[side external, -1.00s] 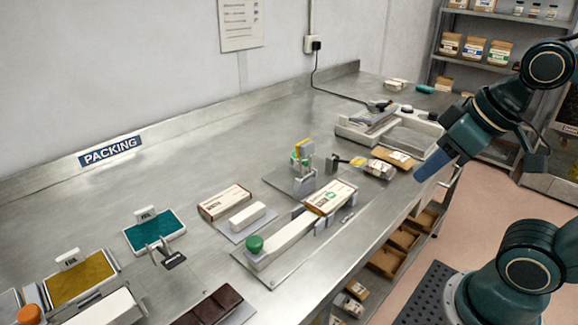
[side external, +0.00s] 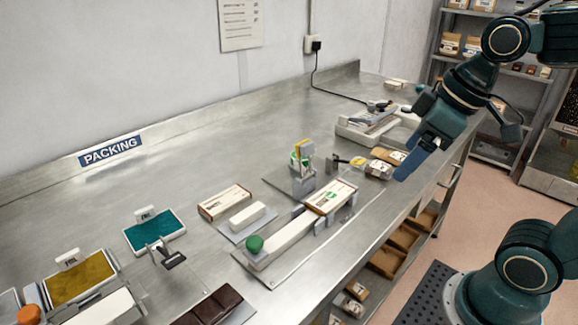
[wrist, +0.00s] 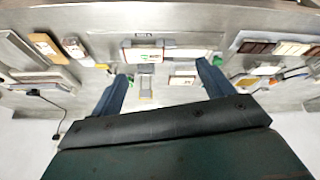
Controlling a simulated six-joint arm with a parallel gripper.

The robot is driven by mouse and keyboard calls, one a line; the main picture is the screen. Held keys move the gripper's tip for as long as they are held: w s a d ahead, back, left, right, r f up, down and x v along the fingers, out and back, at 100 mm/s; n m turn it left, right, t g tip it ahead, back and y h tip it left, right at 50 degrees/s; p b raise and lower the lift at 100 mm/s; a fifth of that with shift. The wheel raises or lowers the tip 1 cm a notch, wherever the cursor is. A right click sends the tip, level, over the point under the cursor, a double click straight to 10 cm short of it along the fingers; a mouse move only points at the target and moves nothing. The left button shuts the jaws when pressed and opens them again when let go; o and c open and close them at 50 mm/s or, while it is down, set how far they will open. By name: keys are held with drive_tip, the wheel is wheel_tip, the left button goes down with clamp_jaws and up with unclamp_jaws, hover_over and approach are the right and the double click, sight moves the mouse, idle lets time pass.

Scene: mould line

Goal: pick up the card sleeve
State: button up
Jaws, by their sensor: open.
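Two printed card boxes could be the card sleeve. One, white and brown with a green mark (side external: 330,197), sits at the right end of a long metal fixture, in line with a white bar (side external: 288,234). It also shows in the wrist view (wrist: 143,54). The other, white with brown sides (side external: 225,202), lies farther back beside a short white block (side external: 247,216). I cannot tell which is meant. My gripper (side external: 410,165) is open and empty, in the air to the right of both boxes. Its spread fingers show in the wrist view (wrist: 162,86).
A stand with green and yellow parts (side external: 302,168) rises just behind the fixture. A green knob (side external: 254,243) tops the fixture's left end. Small packs (side external: 378,170) lie near my gripper, with a sealer (side external: 375,122) behind. Bare steel lies toward the wall.

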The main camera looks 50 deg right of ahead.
drive_tip(key=w+d+f+n+g+y, duration=0.2)
drive_tip(key=w+d+f+n, duration=0.1)
drive_tip(key=w+d+n, duration=0.2)
drive_tip(key=w+d+f+n+g+y, duration=0.2)
drive_tip(key=w+d+f+n, duration=0.1)
drive_tip(key=w+n, duration=0.7)
drive_tip(key=shift+w+d+f+g, duration=0.15)
drive_tip(key=shift+w+d+g, duration=0.15)
drive_tip(key=shift+w+d, duration=0.65)
drive_tip(key=shift+a, duration=0.1)
approach(332, 195)
drive_tip(key=x, duration=0.2)
drive_tip(key=shift+a+f, duration=0.2)
drive_tip(key=shift+f, duration=0.3)
drive_tip(key=shift+a+f, duration=0.1)
drive_tip(key=shift+x, duration=2.45)
drive_tip(key=shift+w, duration=0.1)
drive_tip(key=shift+c, duration=0.4)
